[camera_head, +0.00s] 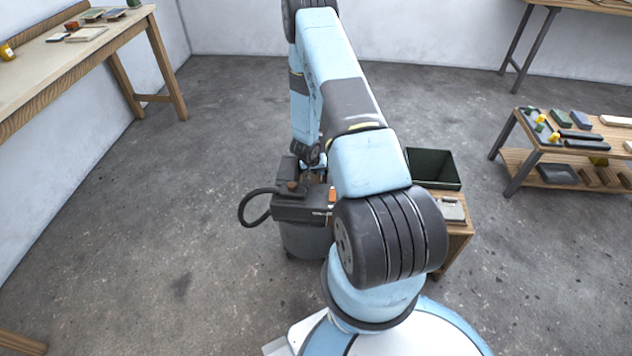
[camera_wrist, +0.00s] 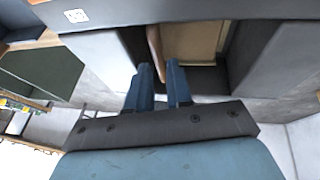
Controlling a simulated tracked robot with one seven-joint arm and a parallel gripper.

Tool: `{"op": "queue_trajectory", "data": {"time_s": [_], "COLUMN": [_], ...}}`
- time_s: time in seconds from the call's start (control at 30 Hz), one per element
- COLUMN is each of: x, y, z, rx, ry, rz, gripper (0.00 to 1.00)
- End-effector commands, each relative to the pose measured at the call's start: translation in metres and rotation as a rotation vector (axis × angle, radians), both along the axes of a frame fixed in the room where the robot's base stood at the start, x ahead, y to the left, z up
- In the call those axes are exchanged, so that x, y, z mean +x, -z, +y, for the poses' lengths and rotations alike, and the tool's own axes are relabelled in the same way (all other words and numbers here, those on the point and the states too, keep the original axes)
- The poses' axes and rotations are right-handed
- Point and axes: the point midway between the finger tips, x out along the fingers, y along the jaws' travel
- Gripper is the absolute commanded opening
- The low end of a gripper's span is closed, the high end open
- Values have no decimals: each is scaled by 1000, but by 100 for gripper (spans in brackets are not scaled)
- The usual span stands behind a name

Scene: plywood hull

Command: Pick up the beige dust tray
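In the wrist view, my gripper (camera_wrist: 160,66) has its two blue-grey fingers a small gap apart. A beige panel (camera_wrist: 193,42), which looks like the dust tray, sits in a dark recess between grey walls just beyond the fingertips. Its thin tan upright edge (camera_wrist: 154,52) reaches down to the gap between the fingers. I cannot tell whether the fingers touch it. In the head view, my arm reaches over a dark grey machine (camera_head: 302,236) with a black hose, and the gripper and the recess are mostly hidden there.
A low wooden stand (camera_head: 455,240) right of the machine holds a dark green bin (camera_head: 434,168) and a light grey item (camera_head: 452,210). A workbench (camera_head: 70,62) lines the left wall. A low shelf table (camera_head: 560,150) with several small items stands right. The floor left is clear.

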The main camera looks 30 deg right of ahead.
Motion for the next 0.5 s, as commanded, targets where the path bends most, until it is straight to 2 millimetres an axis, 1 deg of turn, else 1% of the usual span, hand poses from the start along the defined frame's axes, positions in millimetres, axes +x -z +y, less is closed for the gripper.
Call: {"op": "queue_trajectory", "data": {"time_s": [0.03,0.1,0.23,0.33,0.5], "x": [-1,-1,3,4,4], "y": [8,17,29,34,35], "z": [-3,-5,-10,-11,-12], "rx": [3,2,2,2,1], "ry": [3,3,1,0,0], "rz": [3,1,1,1,0], "gripper": [20,20,20,20,20]}}
